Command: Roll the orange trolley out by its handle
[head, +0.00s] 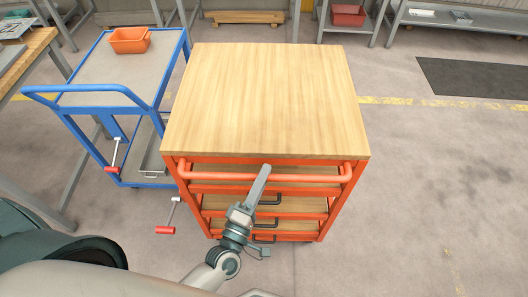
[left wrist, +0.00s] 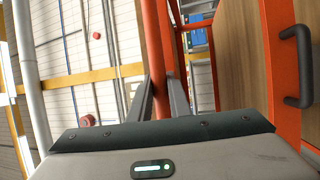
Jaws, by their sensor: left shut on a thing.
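The orange trolley (head: 265,100) stands in the middle of the head view, with a wooden top and wooden drawer fronts with dark pulls below. Its orange handle (head: 220,177) is a horizontal bar across the near side, just under the top. My left gripper (head: 262,176) is at the handle, right of its middle, and hides part of it. In the left wrist view the handle (left wrist: 157,50) runs between the two fingers of my left gripper (left wrist: 161,98), which are shut on it. My right gripper is not in either view.
A blue cart (head: 110,75) with an orange bin (head: 130,40) stands close on the trolley's left. A wooden bench (head: 25,55) is at the far left. The floor to the right (head: 430,170) is clear, with a dark mat (head: 475,80) farther back.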

